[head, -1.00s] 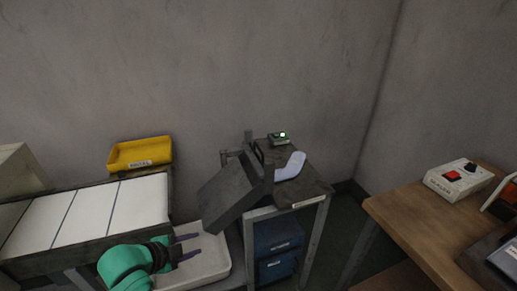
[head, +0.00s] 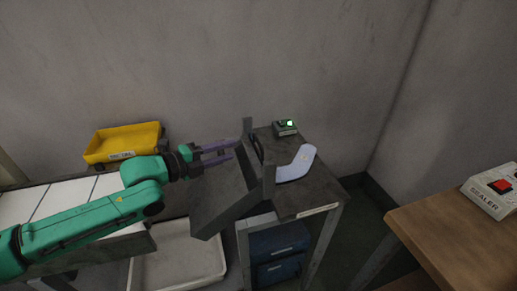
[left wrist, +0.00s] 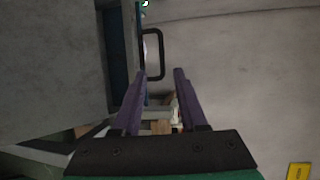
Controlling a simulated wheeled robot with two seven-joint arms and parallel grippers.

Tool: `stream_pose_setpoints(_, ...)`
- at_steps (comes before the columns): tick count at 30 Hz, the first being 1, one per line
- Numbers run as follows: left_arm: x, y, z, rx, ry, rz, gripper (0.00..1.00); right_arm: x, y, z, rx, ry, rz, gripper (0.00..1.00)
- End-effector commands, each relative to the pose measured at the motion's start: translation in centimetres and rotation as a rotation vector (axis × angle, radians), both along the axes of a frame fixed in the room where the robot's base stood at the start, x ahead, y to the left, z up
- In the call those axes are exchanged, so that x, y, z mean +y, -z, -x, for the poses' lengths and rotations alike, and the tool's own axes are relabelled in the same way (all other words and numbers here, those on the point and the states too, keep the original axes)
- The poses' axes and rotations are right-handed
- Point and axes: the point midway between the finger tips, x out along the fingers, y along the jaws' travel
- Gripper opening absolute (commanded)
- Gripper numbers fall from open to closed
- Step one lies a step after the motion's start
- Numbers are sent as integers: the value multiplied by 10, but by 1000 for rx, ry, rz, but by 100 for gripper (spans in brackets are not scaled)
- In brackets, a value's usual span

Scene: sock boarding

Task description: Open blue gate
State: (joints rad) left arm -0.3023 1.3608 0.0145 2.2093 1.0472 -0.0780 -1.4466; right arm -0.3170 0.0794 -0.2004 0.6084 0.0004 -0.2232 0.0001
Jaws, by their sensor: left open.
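No gate that is clearly blue shows in the head view. A dark grey tilted chute (head: 222,200) leans against the small table, and a dark loop handle (head: 256,150) stands at its upper end. In the left wrist view a narrow blue panel (left wrist: 117,60) shows beside the black handle (left wrist: 160,53). My left gripper (head: 235,149) is open and empty, just left of the handle. In the left wrist view its purple fingertips (left wrist: 160,73) point toward the handle, which appears ahead and partly between them. Contact cannot be told. My right gripper is out of view.
A pale blue sock (head: 297,165) lies on the dark table (head: 315,192), near a green-lit box (head: 285,128). Blue bins (head: 280,250) stand beneath. A yellow tray (head: 123,143) is behind my left arm, a white tray (head: 180,260) below. A sealer (head: 490,195) sits on the wooden table (head: 430,225).

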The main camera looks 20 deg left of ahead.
Motion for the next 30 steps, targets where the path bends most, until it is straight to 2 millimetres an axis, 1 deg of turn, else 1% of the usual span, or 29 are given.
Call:
stream_pose_setpoints(1,1,0,-4,-4,-10,6,42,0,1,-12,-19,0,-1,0)
stream_pose_setpoints(3,0,1,-9,-5,-16,7,42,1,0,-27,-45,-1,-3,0)
stream_pose_setpoints(5,-2,3,-13,-3,-17,7,42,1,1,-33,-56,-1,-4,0)
stream_pose_setpoints(7,-8,3,-18,-3,-11,8,42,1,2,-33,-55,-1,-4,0)
stream_pose_setpoints(10,-19,3,-26,-3,2,8,42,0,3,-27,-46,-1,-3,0)
stream_pose_setpoints(11,-20,3,-31,-3,-3,11,42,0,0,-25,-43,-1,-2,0)
stream_pose_setpoints(15,-38,8,-54,0,0,11,42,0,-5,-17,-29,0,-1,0)
stream_pose_setpoints(18,-52,12,-71,0,3,8,42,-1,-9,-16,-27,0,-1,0)
stream_pose_setpoints(21,-59,17,-84,1,-1,7,42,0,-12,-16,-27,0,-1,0)
stream_pose_setpoints(24,-65,20,-91,1,1,3,42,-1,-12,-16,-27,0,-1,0)
stream_pose_setpoints(30,-66,22,-93,2,1,0,42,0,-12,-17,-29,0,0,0)
